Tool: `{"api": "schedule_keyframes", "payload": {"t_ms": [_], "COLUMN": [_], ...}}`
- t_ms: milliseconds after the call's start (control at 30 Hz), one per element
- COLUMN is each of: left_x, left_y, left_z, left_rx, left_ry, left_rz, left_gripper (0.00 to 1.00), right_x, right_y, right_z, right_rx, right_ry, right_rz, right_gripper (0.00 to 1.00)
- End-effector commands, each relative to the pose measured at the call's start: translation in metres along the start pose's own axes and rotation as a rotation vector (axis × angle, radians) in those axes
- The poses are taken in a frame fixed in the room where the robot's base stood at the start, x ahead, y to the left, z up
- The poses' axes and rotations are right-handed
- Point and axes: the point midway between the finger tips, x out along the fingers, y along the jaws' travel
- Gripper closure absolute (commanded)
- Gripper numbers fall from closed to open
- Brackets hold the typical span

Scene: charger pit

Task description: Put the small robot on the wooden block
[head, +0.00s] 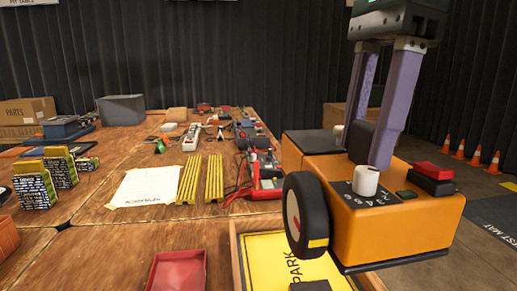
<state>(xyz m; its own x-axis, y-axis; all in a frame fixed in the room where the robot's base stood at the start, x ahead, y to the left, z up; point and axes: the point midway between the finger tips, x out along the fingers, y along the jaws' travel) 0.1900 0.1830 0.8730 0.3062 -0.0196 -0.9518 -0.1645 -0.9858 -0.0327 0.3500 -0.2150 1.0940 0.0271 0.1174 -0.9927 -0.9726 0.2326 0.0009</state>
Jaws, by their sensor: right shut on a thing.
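The small robot (395,225) is a boxy orange vehicle with a black wheel, a white knob and a red button on top. It is large at the right of the head view. My right gripper (364,148) reaches down from the top right, its two purple-grey fingers shut on a dark part on top of the small robot. The small robot looks level and overlaps a yellow PARK pad (262,258); it seems raised above it. I cannot surely identify the wooden block; a small tan block (177,114) stands far back on the table. My left gripper is not in view.
The wooden table (110,235) carries a red tray (177,270), white paper (150,187), yellow strips (201,178), a red meter with leads (264,172) and battery-like packs (35,190) at left. A grey bin (121,109) stands behind. Orange cones (475,155) stand on the floor at right.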

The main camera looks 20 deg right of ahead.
Motion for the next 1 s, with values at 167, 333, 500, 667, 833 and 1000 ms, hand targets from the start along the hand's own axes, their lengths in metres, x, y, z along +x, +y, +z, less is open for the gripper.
{"api": "schedule_keyframes", "payload": {"t_ms": [167,333,500,667,833,1000], "left_x": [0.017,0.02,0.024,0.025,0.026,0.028], "left_y": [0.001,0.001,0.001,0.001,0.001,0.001], "left_z": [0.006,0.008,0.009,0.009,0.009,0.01], "left_rx": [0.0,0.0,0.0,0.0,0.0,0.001], "left_ry": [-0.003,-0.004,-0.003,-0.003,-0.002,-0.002], "left_rz": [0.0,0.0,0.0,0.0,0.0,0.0], "left_gripper": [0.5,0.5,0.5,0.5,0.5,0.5], "right_x": [0.043,0.081,0.119,0.139,0.147,0.164], "right_y": [0.001,0.001,0.0,-0.001,-0.001,0.0], "right_z": [-0.004,-0.01,-0.014,-0.016,-0.018,-0.02], "right_rx": [0.0,0.001,0.002,0.0,0.001,0.001], "right_ry": [-0.004,-0.001,-0.002,-0.004,-0.003,-0.002], "right_rz": [0.003,0.002,0.001,-0.003,-0.005,-0.002], "right_gripper": [1.0,1.0,1.0,1.0,1.0,1.0]}}
